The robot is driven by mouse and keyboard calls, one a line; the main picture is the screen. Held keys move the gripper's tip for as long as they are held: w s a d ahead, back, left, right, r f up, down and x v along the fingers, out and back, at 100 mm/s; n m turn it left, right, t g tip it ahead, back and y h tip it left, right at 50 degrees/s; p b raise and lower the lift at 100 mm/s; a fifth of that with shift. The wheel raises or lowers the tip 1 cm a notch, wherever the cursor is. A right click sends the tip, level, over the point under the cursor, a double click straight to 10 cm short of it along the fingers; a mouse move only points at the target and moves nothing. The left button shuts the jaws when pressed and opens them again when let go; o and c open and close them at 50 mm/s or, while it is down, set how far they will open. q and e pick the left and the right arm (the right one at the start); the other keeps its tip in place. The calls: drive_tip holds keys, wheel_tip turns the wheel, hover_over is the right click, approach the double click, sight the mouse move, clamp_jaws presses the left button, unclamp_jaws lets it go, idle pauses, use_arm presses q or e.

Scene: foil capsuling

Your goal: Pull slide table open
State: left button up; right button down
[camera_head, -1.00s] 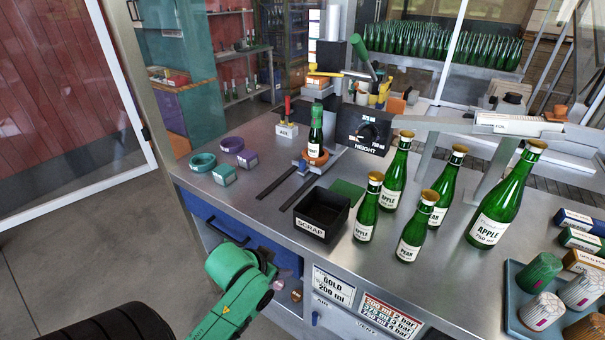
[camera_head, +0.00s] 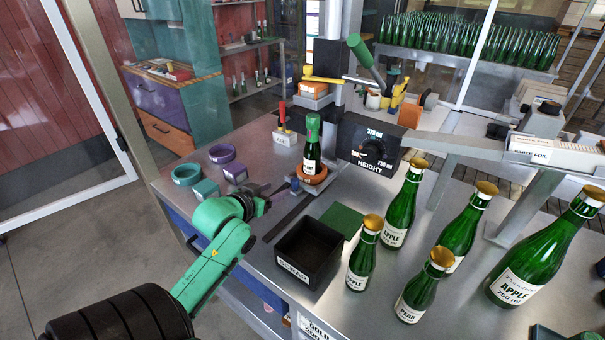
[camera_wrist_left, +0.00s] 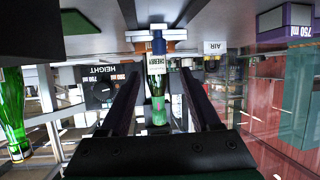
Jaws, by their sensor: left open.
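The slide table is an orange round holder (camera_head: 318,178) on dark rails (camera_head: 287,216), with a small blue knob (camera_head: 295,184) at its near side. A green-capped bottle (camera_head: 312,148) stands upright in the holder. My left gripper (camera_head: 266,198) is open and empty, to the left of the knob and apart from it. In the left wrist view, which is upside down, the blue knob (camera_wrist_left: 159,44) and the bottle (camera_wrist_left: 157,82) appear between the two open fingers (camera_wrist_left: 160,98), farther off. My right gripper is not seen.
A black scrap bin (camera_head: 309,254) sits to the right of my gripper, close to the rails. Teal and purple rings (camera_head: 186,174) and small boxes (camera_head: 235,173) are to the left. Several gold-topped bottles (camera_head: 401,210) stand on the right. A height-dial box (camera_head: 372,143) is behind.

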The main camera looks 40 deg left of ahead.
sight(294, 181)
use_arm(q)
drive_tip(key=x, duration=0.2)
drive_tip(key=p+x, duration=0.1)
drive_tip(key=x, duration=0.1)
drive_tip(key=shift+w+r, duration=0.1)
drive_tip(key=shift+r, duration=0.2)
drive_tip(key=x, duration=0.5)
drive_tip(key=shift+f, duration=0.1)
drive_tip(key=x, duration=0.3)
drive_tip(key=shift+w+f+p, duration=0.1)
drive_tip(key=shift+f+p, duration=0.05)
drive_tip(key=shift+p, duration=0.2)
clamp_jaws()
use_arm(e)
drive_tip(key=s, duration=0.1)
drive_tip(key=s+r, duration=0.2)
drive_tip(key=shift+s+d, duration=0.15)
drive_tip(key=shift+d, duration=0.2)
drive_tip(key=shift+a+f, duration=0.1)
